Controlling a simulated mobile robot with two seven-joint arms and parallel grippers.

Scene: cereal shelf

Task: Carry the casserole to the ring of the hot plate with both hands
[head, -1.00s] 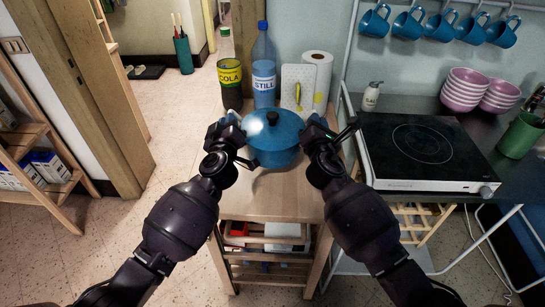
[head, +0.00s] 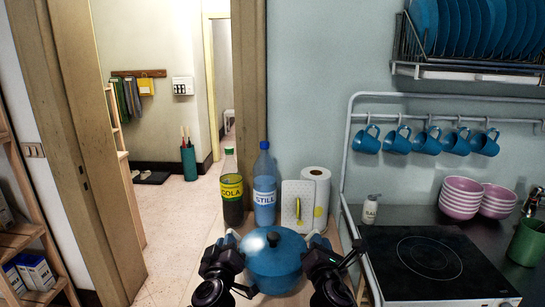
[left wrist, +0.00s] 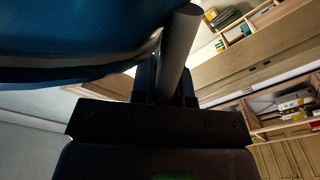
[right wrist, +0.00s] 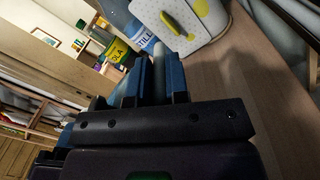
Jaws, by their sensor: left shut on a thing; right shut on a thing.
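The blue casserole (head: 273,270) has its lid on, with a black knob, and is over the small wooden trolley in the head view. My left gripper (head: 230,243) is shut on its left handle. The handle shows as a grey bar between the fingers in the left wrist view (left wrist: 178,50), beside the blue wall. My right gripper (head: 318,243) is shut on the right handle; a bar shows between its fingers (right wrist: 160,72). I cannot tell whether the base touches the trolley. The black hot plate (head: 390,280) with its ring (head: 429,258) is to the right, empty.
A soap dispenser (head: 370,210) and pink bowls (head: 461,196) stand behind the hot plate. A white rack post (head: 347,180) rises between trolley and counter.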

